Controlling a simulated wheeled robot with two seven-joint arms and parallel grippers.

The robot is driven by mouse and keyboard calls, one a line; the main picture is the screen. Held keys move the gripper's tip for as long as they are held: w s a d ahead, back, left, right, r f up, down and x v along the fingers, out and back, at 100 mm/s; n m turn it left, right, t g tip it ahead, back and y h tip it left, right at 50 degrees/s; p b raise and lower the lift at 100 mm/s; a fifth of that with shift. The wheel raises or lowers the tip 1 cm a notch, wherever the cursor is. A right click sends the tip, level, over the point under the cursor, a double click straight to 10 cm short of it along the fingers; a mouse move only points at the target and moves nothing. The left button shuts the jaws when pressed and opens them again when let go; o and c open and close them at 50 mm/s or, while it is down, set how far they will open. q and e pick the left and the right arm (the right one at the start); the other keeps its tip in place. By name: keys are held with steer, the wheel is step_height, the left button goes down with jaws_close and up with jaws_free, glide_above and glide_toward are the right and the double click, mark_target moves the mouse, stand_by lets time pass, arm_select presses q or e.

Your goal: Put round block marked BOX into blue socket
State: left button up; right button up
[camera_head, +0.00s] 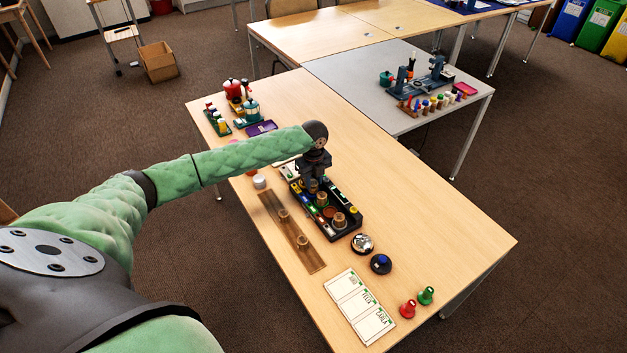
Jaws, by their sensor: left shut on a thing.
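My left arm reaches in from the left, and its dark gripper (314,182) points down over the far part of a black socket tray (352,233). It is shut on a small round wooden block (313,187), mostly hidden by the jaws. I cannot tell whether the block touches the tray. Other round wooden blocks stand in the tray, one near the middle (322,198) and one at the near end (340,219). Two more round blocks (283,214) (303,241) stand on a brown wooden strip (317,262). The BOX marking and the blue socket are not readable. My right gripper is out of view.
A silver-topped round button (362,243) and a blue-topped one (381,263) stand by the tray's near end. A white card (360,308), a red bell-shaped piece (408,309) and a green one (427,295) lie nearer. The table's right side is clear.

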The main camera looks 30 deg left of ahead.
arm_select(q)
steer(key=shift+p, duration=0.35)
steer(key=shift+f, duration=0.6)
stand_by(0.6)
steer(key=o, duration=0.7)
steer(key=shift+c, duration=0.2)
